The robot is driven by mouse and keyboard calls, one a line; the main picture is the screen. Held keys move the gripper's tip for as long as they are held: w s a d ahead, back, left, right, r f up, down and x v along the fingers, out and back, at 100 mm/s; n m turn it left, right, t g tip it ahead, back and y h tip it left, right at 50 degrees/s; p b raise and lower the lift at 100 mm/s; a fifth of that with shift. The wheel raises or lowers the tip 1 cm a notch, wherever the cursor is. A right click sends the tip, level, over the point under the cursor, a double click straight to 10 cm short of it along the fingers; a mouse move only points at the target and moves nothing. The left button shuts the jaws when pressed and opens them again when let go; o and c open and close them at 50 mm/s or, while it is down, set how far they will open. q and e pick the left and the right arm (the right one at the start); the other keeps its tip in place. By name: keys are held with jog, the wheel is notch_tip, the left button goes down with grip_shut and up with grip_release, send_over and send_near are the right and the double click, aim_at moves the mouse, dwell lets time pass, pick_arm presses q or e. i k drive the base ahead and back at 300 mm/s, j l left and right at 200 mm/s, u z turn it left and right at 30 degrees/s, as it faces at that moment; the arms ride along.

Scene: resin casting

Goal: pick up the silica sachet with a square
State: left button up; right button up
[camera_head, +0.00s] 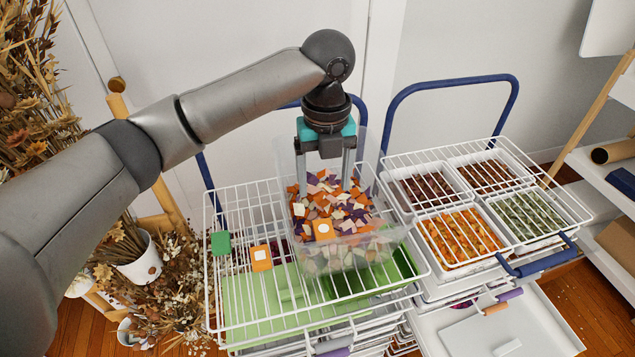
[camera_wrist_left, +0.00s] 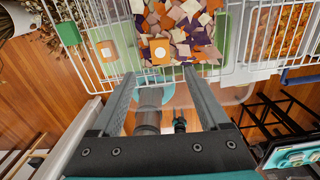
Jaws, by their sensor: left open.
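An orange sachet (camera_head: 261,257) with a pale mark that looks squarish lies on the wire rack (camera_head: 212,300); it also shows in the left wrist view (camera_wrist_left: 107,50). A second orange sachet (camera_head: 323,229) with a round white mark lies on the scraps in the clear bin; the left wrist view shows it too (camera_wrist_left: 160,52). A green sachet (camera_head: 221,242) lies at the rack's left; its mark is too small to read. My left gripper (camera_head: 324,180) is open and empty, fingers pointing down over the bin, apart from the sachets.
The clear bin (camera_head: 283,165) full of coloured scraps stands on the rack. A right-hand cart holds several white trays of orange, green and dark pieces (camera_head: 462,237) beneath wire. Dried flowers (camera_head: 40,90) stand at left. The rack's front left is mostly clear.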

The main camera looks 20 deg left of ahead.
aim_at(260, 256)
jog(key=u, duration=1.1)
